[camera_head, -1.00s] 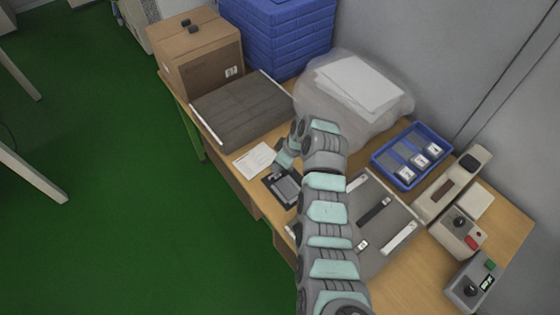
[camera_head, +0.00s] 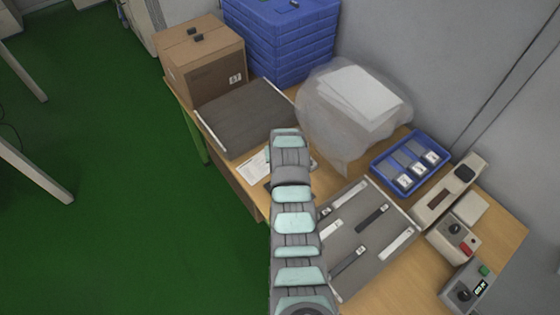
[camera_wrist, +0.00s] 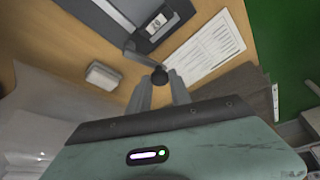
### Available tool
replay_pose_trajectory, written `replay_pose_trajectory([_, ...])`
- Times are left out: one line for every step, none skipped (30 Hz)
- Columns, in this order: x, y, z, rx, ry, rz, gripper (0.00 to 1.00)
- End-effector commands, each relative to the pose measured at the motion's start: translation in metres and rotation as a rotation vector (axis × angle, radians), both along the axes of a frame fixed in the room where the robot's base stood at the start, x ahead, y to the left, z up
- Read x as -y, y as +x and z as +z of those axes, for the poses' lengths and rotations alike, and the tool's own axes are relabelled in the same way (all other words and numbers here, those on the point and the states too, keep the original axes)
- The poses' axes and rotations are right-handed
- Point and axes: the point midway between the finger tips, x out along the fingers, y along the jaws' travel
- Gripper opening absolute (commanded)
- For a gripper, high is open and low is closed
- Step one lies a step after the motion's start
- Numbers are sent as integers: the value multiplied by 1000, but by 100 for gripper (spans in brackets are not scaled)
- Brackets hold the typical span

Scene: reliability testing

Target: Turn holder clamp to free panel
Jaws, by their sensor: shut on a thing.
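In the wrist view my gripper (camera_wrist: 159,90) is closed on the dark round knob (camera_wrist: 160,77) at the end of the clamp lever (camera_wrist: 143,61). The lever runs up and left to a pivot at the edge of the dark holder (camera_wrist: 171,10). A grey panel with a small light label (camera_wrist: 156,24) sits in the holder, partly cut off by the top of the picture. In the head view my arm hides the gripper, the clamp and nearly all of the holder.
A printed sheet (camera_wrist: 206,48) lies beside the holder. A small white block (camera_wrist: 103,75) lies on the wooden table across from it. In the head view, a grey mat with strips (camera_head: 362,240), a blue tray (camera_head: 410,160) and a plastic-wrapped stack (camera_head: 352,105) are to the right.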

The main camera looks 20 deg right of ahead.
Motion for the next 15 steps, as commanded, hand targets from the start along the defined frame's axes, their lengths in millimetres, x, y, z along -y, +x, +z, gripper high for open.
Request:
replay_pose_trajectory([1,2,0,-1,-1,-35,0])
replay_pose_trajectory([2,2,0,-2,-2,-57,0])
replay_pose_trajectory([2,3,0,-1,-1,-85,0])
replay_pose_trajectory([3,4,0,0,-1,-103,0])
replay_pose_trajectory([4,4,0,0,0,-122,0])
replay_pose_trajectory([5,5,0,1,0,-146,0])
replay_pose_trajectory([5,5,0,1,0,-162,0])
replay_pose_trajectory([6,6,0,1,-1,-178,0])
replay_pose_trajectory([8,6,0,2,-1,-197,0])
replay_pose_trajectory([9,6,0,2,-1,-210,0])
replay_pose_trajectory([9,6,0,2,-1,-222,0])
replay_pose_trajectory([9,6,0,2,-1,-235,0])
replay_pose_trajectory([10,6,0,2,0,-243,0])
replay_pose_trajectory([10,7,0,2,0,-251,0])
replay_pose_trajectory([10,7,0,2,0,-261,0])
